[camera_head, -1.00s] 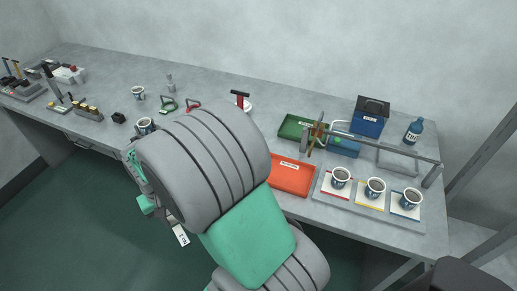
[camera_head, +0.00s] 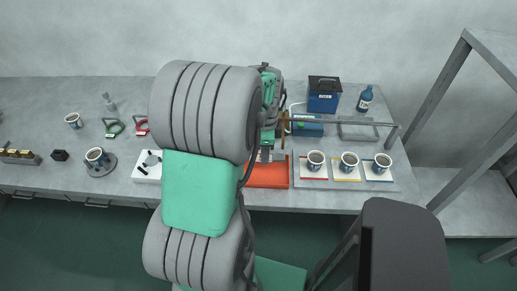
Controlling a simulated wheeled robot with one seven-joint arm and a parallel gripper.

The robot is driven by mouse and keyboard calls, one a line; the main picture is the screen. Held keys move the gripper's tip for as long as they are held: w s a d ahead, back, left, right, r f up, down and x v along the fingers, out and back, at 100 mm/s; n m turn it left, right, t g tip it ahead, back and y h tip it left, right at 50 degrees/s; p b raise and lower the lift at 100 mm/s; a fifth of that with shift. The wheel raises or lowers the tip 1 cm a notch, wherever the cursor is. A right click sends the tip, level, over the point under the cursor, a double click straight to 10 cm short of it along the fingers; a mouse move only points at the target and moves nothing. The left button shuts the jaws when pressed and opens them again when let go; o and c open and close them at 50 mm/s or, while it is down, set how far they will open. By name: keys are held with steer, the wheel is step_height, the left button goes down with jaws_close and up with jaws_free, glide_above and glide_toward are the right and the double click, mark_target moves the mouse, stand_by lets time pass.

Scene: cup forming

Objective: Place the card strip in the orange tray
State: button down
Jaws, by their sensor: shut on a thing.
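The orange tray (camera_head: 268,177) lies on the table right of my arm. My arm hides its left part. My gripper (camera_head: 267,135) is above the tray's back edge, mostly hidden behind my own wrist and arm links. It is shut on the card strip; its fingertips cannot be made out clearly.
A blue box (camera_head: 324,96) and a blue bottle (camera_head: 365,98) stand at the back. A white block (camera_head: 148,166) sits left of my arm.

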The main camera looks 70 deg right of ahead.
steer(key=shift+s, duration=0.35)
steer(key=shift+w+r, duration=0.1)
steer(key=shift+w+f, duration=0.1)
steer(key=shift+f, duration=0.1)
steer(key=b, duration=0.3)
glide_above(265, 174)
steer(key=shift+d+f, duration=0.15)
steer(key=shift+f, duration=2.1)
steer(key=shift+f+b, duration=1.05)
steer(key=shift+f, duration=0.8)
stand_by(0.4)
steer(key=c, duration=1.1)
jaws_free()
steer(key=shift+o, duration=0.3)
